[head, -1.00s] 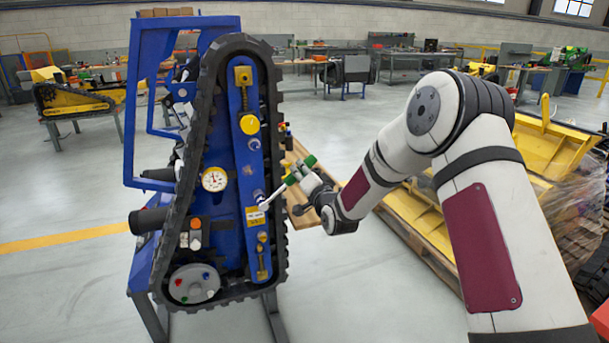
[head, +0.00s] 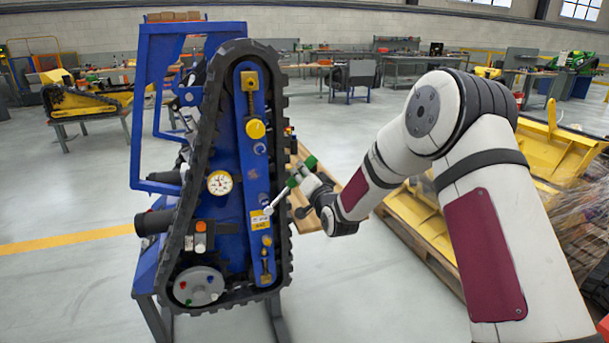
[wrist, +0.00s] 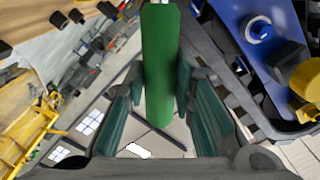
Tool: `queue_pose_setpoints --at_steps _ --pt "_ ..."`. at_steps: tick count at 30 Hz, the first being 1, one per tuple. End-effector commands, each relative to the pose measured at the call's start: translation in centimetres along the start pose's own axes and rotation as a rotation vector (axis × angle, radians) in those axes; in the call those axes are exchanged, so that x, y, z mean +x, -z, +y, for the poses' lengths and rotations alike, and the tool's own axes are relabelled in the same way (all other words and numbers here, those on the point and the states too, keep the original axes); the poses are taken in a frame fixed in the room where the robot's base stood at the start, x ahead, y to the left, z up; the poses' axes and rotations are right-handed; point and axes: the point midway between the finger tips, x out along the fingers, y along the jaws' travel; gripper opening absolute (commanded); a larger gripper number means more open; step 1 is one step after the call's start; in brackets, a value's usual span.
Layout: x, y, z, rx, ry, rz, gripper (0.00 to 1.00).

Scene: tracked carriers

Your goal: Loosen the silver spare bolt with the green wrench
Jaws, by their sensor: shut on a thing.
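The green wrench has a green handle (head: 292,182) and a pale silver shaft that slants down-left to the blue side plate (head: 254,180) of the tracked carrier. My gripper (wrist: 160,105) is shut on the green handle, which fills the middle of the wrist view. The wrench's far end (head: 268,211) is at the plate, just above the yellow label. A small silver bolt (head: 263,198) seems to show there; it is partly covered, and I cannot tell whether the wrench is seated on it. The wrist view cuts off the wrench's far end.
A yellow knob (head: 255,129) and a silver ring-like fitting (head: 259,148) sit higher on the plate. A gauge (head: 219,183) is to the left. The black track (head: 284,215) surrounds the plate. A pallet with yellow parts (head: 420,215) stands right, behind my arm.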

Motion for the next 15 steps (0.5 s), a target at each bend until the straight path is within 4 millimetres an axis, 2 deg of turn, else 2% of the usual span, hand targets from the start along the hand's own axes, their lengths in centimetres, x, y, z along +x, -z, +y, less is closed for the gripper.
queue_pose_setpoints --at_steps 15 --pt "0.0 0.0 -1.6 -0.096 0.001 0.002 0.00"
